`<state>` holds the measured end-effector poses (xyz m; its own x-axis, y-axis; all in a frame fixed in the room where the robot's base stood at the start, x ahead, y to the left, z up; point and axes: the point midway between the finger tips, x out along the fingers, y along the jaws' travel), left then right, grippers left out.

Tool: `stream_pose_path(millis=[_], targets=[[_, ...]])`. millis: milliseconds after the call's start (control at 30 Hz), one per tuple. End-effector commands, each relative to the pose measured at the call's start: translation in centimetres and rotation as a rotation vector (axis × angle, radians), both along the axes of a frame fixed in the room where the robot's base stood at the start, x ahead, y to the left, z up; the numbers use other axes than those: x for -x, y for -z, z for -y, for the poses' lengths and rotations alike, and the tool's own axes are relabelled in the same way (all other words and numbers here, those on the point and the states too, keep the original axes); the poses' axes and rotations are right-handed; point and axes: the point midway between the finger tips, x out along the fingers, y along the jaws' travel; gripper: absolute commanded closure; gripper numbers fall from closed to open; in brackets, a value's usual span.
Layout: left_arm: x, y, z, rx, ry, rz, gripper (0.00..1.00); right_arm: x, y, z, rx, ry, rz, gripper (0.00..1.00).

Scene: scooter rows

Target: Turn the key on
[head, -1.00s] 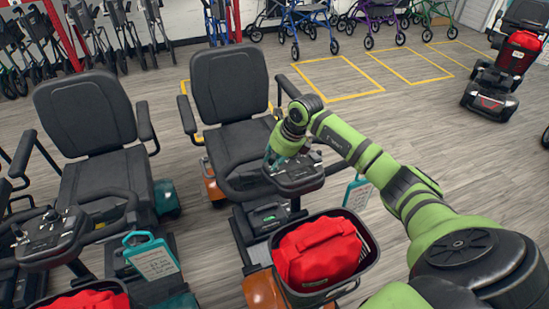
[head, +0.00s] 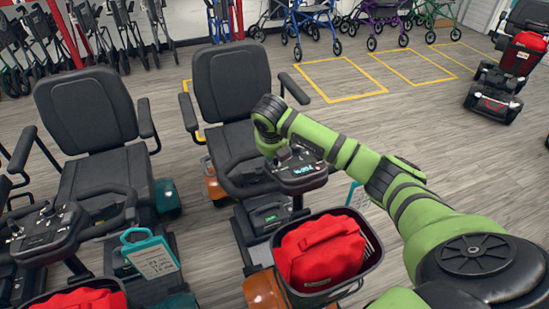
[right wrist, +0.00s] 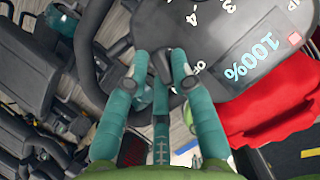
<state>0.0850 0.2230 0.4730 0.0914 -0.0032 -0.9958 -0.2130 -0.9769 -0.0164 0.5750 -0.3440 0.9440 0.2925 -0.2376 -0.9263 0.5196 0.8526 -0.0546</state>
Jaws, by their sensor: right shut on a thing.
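The scooter's control panel (head: 300,172) is in the middle of the head view, on the scooter with the orange body. In the right wrist view its dial face (right wrist: 222,30) has white numbers, an "OFF" mark and a lit display (right wrist: 250,55) reading 100%. The dark key (right wrist: 162,64) stands beside the "OFF" mark. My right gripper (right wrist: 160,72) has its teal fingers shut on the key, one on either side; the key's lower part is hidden. In the head view my arm hides most of this gripper. My left gripper is not in view.
A red bag (head: 322,252) sits in the front basket (head: 372,250). The black seat (head: 232,85) is behind the panel. Another scooter (head: 92,120) stands close at left. Open floor (head: 350,125) lies to the right.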

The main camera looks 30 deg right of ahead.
Motion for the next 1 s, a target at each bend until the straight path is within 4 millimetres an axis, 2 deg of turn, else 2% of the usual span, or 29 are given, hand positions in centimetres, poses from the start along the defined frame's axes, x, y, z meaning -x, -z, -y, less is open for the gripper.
stream_pose_path(millis=[400,900,933,1000], targets=[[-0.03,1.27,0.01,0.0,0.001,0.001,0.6,-0.19,0.06,-0.11,0.024,0.169,-0.005,1.0],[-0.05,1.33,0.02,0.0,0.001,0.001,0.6,-0.15,0.03,-0.07,0.026,0.19,-0.006,1.0],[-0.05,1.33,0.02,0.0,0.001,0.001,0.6,-0.16,0.04,-0.07,0.026,0.19,-0.007,0.71],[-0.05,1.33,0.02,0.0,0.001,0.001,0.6,-0.16,0.04,-0.07,0.027,0.189,-0.006,0.51]])
